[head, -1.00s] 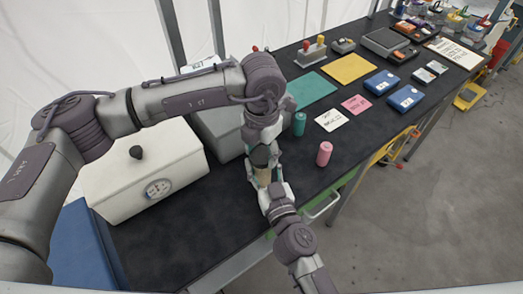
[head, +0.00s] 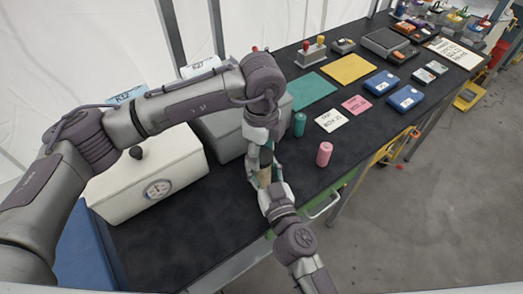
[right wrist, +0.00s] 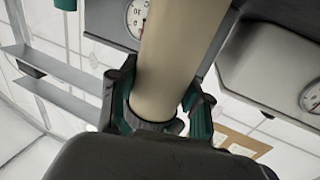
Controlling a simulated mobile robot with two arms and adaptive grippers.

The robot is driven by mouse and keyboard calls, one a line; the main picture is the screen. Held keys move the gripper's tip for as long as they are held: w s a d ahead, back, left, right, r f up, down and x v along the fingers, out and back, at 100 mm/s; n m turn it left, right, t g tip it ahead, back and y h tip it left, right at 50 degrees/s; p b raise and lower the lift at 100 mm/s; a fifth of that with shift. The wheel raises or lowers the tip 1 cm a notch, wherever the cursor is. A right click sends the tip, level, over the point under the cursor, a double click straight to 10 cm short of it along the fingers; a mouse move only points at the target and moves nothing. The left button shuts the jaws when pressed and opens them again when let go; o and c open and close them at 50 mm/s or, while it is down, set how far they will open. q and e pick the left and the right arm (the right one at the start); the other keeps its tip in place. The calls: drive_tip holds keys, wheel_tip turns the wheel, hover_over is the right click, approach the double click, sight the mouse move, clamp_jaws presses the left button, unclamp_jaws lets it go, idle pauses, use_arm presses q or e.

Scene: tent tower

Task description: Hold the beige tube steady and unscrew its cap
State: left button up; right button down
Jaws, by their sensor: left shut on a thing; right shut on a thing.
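The beige tube (head: 264,175) stands roughly upright above the dark table, between my two grippers. My right gripper (head: 262,186) is shut on its lower part from the front. In the right wrist view the tube (right wrist: 178,60) rises large between the green-lined fingers (right wrist: 165,112). Its dark cap (head: 266,156) shows at its top in the head view. My left gripper (head: 265,162) comes down from above and is shut on the cap. The fingers partly hide the cap, so I cannot tell whether a gap shows between cap and tube.
A pink tube (head: 324,154) and a teal tube (head: 299,124) stand to the right on the dark table (head: 205,225). A white box with a dial (head: 150,180) stands left, a grey box (head: 222,130) behind. The table front left is clear.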

sight(262, 155)
use_arm(q)
drive_tip(key=shift+r, duration=0.15)
idle(0.4)
drive_tip(key=shift+r, duration=0.95)
drive_tip(key=shift+r, duration=2)
use_arm(e)
drive_tip(key=shift+c, duration=2.1)
unclamp_jaws()
drive_tip(key=v, duration=0.6)
drive_tip(key=shift+s, duration=0.15)
drive_tip(key=shift+s+d, duration=0.3)
drive_tip(key=shift+s, duration=0.25)
